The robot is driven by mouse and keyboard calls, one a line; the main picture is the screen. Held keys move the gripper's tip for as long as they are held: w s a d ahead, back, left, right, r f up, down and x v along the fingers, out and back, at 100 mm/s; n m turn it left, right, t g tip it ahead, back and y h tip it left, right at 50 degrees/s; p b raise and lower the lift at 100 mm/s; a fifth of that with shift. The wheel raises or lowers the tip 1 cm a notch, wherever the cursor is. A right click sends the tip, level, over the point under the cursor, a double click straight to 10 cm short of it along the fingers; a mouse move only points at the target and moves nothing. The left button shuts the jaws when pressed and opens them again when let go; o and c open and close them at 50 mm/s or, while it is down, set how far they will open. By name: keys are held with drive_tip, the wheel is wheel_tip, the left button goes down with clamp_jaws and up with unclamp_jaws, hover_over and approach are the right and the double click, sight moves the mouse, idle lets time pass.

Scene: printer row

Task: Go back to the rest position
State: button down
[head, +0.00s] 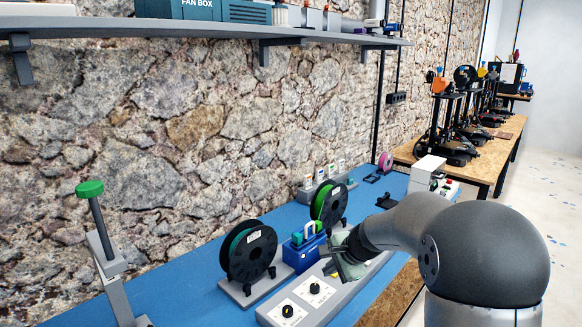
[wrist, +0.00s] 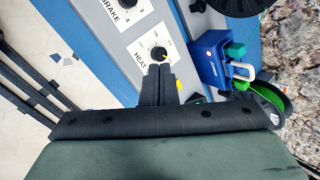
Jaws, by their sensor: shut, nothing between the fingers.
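My gripper (head: 333,266) is over the long grey control panel (head: 300,316) in the head view, its body partly hiding the panel's far part. In the wrist view my gripper (wrist: 159,70) has its two dark fingers together and empty. The fingertips are right by the black knob (wrist: 159,53) of the dial labelled HEAT; whether they touch it I cannot tell. The BRAKE dial plate (wrist: 118,14) is beside it. In the head view two dial knobs show, a near one (head: 288,311) and a farther one (head: 315,287).
A blue caddy (head: 303,254) with green-handled items and black spools (head: 249,252) on stands are close to my gripper. A green-topped post (head: 90,188) stands at the left. A shelf (head: 200,29) runs above. Printers (head: 447,120) stand on a farther table.

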drive_tip(key=s+d+n+g+h, duration=0.1)
drive_tip(key=s+n, duration=0.6)
drive_tip(key=s, duration=1)
drive_tip(key=s+d+n+g+h, duration=0.2)
drive_tip(key=s+n, duration=0.4)
drive_tip(key=s, duration=1.1)
drive_tip(key=shift+s+d+n+g+h, duration=0.25)
drive_tip(key=shift+n+g+h, duration=0.15)
drive_tip(key=shift+g+h, duration=0.4)
